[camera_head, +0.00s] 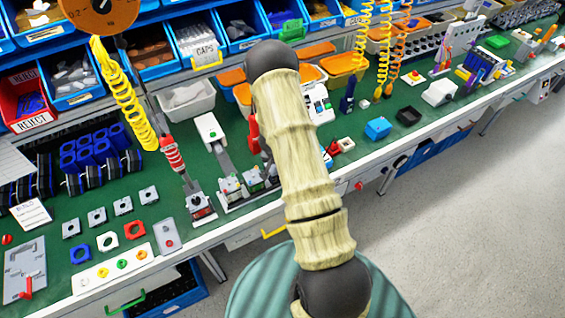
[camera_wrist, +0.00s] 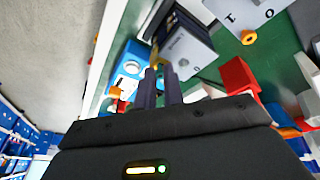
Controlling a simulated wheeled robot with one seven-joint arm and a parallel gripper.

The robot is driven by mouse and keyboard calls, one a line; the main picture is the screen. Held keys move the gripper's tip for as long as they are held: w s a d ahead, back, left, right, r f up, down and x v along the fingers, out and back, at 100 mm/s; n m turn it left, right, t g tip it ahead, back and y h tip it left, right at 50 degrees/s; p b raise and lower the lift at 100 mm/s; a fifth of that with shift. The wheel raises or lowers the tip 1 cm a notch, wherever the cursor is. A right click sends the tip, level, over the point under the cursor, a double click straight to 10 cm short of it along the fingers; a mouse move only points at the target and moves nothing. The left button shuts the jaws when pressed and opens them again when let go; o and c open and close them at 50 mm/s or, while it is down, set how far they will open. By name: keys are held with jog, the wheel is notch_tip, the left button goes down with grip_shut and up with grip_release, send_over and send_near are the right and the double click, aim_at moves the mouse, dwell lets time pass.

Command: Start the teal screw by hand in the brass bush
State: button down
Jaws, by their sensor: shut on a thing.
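My gripper (camera_wrist: 163,74) shows in the wrist view as two dark fingers close together. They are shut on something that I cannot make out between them. The fingertips point at a grey block (camera_wrist: 187,47) and a blue-and-white box (camera_wrist: 127,67) over the green bench top. I cannot make out the teal screw in either view. A gold-orange ring-shaped part (camera_wrist: 249,37) is by a grey plate with black marks, at the upper right; I cannot tell whether it is the brass bush. In the head view my arm hides the gripper.
The green bench (camera_head: 100,189) carries small fixtures (camera_head: 231,187), a white panel with coloured parts (camera_head: 112,268) and several square pieces. Blue bins line the back. A yellow coiled hose (camera_head: 122,95) hangs at the left. In the wrist view a red block (camera_wrist: 238,76) stands right of the fingers.

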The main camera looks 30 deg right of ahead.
jog(key=shift+s+m+g+h+p, duration=0.1)
jog(key=shift+m+g+h+p, duration=0.3)
jog(key=shift+m+p, duration=2.05)
dwell(0.6)
jog(key=shift+n+p, duration=0.35)
jog(key=shift+p, duration=3.05)
jog(key=shift+m+g+p, duration=0.4)
jog(key=shift+m+p, duration=0.2)
jog(key=shift+p, duration=0.1)
jog(key=shift+m+p, duration=0.3)
jog(key=shift+m, duration=0.2)
jog(key=shift+f+m+g, duration=0.2)
jog(key=shift+m+g, duration=0.1)
jog(key=shift+m+g+b, duration=0.3)
jog(key=shift+m+b, duration=0.2)
jog(key=shift+m, duration=0.4)
jog(key=shift+s, duration=0.1)
